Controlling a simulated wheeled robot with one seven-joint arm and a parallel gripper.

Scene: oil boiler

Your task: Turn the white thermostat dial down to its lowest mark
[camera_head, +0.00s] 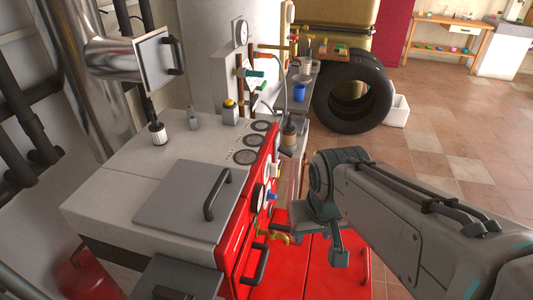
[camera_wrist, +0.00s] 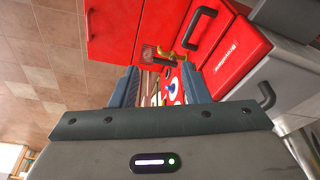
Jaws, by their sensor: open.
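In the head view, a small white knob-like part (camera_head: 272,169), which looks like the thermostat dial, sits on the upper red front of the boiler (camera_head: 238,235). Its marks are too small to read. A round white-faced gauge (camera_head: 258,195) and a blue knob (camera_head: 271,195) are just below it. In the wrist view, my gripper (camera_wrist: 160,86) is open and empty, its two dark fingers apart. A white round face with blue at its middle (camera_wrist: 173,88) shows between them, farther off on the red front. I cannot tell which part this is. My gripper is apart from the panel.
A brass valve (camera_head: 277,237) sticks out below the panel. Dark handles (camera_head: 256,264) project from the red front. The grey boiler top has a lid with a handle (camera_head: 217,194). A black tyre (camera_head: 353,98) stands behind; tiled floor (camera_head: 432,135) is clear at right.

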